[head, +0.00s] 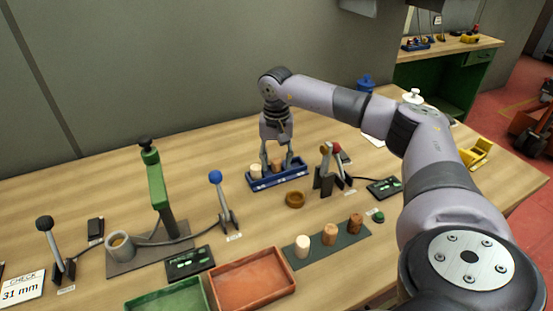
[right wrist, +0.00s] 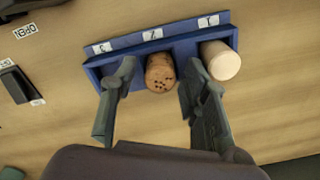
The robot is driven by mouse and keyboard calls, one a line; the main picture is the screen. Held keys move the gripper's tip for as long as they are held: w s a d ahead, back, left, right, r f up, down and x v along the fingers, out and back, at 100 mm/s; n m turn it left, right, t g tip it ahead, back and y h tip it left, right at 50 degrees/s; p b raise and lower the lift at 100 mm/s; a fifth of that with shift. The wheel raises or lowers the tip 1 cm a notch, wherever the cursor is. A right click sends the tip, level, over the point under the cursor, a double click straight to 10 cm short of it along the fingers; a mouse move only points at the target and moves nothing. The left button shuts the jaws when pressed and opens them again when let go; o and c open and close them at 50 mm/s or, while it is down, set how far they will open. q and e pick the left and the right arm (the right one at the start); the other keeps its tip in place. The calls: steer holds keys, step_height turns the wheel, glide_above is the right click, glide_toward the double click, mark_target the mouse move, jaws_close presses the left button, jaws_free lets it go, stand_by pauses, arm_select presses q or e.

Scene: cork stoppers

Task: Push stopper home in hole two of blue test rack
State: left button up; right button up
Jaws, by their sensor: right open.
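The blue test rack (head: 280,183) stands mid-table; in the right wrist view the rack (right wrist: 150,43) shows labels 1, 2 and 3. A speckled brown stopper (right wrist: 160,73) is at position 2, its depth in the hole hard to tell. A pale stopper (right wrist: 220,60) is at position 1. Position 3 is partly hidden behind a finger. My right gripper (head: 277,163) points down over the rack. Its open fingers (right wrist: 158,85) straddle the brown stopper, with gaps visible on both sides. My left gripper is out of view.
A dark mat (head: 317,250) with three stoppers lies in front of the rack. A small brown dish (head: 295,199) and clamp-like grey posts (head: 325,174) are close by the rack. A red tray (head: 252,281), a green press (head: 158,190) and a blue-knobbed lever (head: 221,200) stand left.

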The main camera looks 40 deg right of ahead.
steer(key=shift+o, duration=0.4)
step_height(320, 180, up, 12)
stand_by(0.4)
stand_by(0.4)
